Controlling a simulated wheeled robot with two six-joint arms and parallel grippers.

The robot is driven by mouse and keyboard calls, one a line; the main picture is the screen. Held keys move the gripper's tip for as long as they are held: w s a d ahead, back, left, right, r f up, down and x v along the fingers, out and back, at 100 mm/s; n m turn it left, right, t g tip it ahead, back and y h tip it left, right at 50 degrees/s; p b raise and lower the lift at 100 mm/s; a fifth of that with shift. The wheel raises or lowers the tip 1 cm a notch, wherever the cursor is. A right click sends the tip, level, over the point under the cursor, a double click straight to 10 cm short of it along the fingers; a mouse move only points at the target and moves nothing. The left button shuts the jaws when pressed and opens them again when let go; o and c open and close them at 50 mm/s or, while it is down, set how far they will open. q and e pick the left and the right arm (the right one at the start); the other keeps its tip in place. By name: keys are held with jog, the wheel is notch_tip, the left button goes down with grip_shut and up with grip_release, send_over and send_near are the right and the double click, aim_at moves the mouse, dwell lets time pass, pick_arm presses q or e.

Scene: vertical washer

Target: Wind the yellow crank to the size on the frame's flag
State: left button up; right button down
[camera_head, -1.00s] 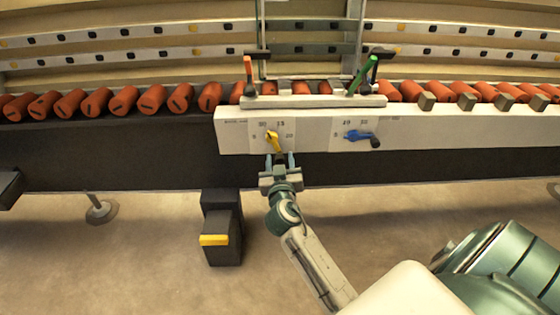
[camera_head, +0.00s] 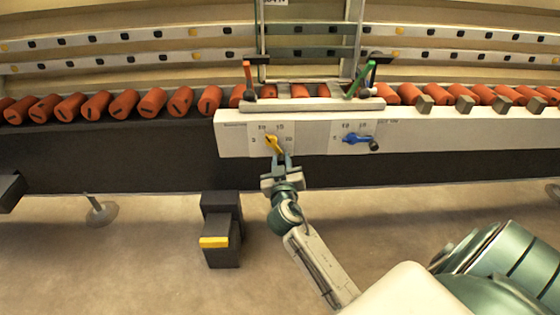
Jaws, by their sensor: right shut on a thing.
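The yellow crank (camera_head: 272,142) is on a white dial plate on the front of the light beam (camera_head: 235,140). Its arm slants down and to the right. Numbers ring the dial, but they are too small to read surely. My right gripper (camera_head: 281,161) reaches up from below, its fingertips shut on the crank's lower end. The frame (camera_head: 262,40) stands behind the beam. A white flag (camera_head: 275,2) shows at its top, cut by the picture's edge, and its text is not readable. My left gripper is not in view.
A blue crank (camera_head: 358,139) sits on a second dial to the right. Orange (camera_head: 247,78) and green (camera_head: 362,79) levers stand above the beam. Orange rollers (camera_head: 125,103) line the conveyor. A dark pedal block with a yellow edge (camera_head: 214,242) is on the floor, left of my right arm.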

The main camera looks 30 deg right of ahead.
jog(key=c, duration=1.2)
grip_release()
jog(key=shift+a, duration=0.1)
jog(key=v, duration=1)
jog(key=shift+s+a+p, duration=0.2)
jog(key=shift+s+p, duration=0.1)
jog(key=shift+p, duration=0.05)
